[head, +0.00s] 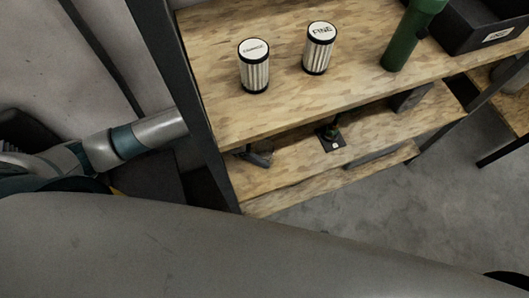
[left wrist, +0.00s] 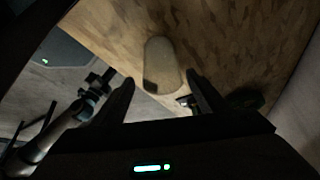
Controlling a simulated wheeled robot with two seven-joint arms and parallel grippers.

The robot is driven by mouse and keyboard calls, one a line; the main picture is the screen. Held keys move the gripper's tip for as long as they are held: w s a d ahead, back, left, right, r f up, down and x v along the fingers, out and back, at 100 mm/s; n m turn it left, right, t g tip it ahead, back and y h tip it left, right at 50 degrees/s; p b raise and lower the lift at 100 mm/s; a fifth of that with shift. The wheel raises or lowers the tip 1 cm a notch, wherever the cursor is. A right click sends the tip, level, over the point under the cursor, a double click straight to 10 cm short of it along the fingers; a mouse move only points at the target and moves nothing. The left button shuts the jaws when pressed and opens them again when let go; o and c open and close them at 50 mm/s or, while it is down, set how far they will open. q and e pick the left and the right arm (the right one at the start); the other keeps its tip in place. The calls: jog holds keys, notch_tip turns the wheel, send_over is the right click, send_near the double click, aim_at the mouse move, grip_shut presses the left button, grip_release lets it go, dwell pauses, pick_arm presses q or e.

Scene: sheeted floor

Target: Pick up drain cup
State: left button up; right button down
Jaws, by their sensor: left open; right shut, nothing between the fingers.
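A pale, rounded cup (left wrist: 162,58), which I take for the drain cup, is in the left wrist view against a wooden board. It has a dark patch at its lower left. My left gripper (left wrist: 160,95) is open, with the cup ahead between its two dark fingers; I see no grip on it. In the head view my left arm passes behind the shelf post, and the upper board hides most of the gripper. A small dark grey shape (head: 258,153) shows there on the lower shelf; I cannot tell what it is. My right gripper (left wrist: 106,76) appears at left in the left wrist view, shut and empty.
The upper shelf (head: 225,122) holds two ribbed white canisters (head: 254,74) (head: 317,55), a green cylinder (head: 405,40) and a black bin (head: 485,25). A black fixture (head: 330,138) stands on the lower shelf (head: 375,133). A dark post (head: 200,95) bounds the shelf's left side.

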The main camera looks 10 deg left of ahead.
aim_at(264, 148)
pick_arm(q)
jog(key=shift+w+d+f, duration=0.15)
jog(key=shift+d+f, duration=0.2)
jog(key=shift+f, duration=0.2)
jog(key=shift+p+x, duration=0.3)
jog(key=shift+x, duration=1.6)
jog(key=shift+w, duration=0.1)
jog(key=c, duration=1.2)
jog(key=shift+o, duration=0.2)
jog(key=shift+r, duration=0.15)
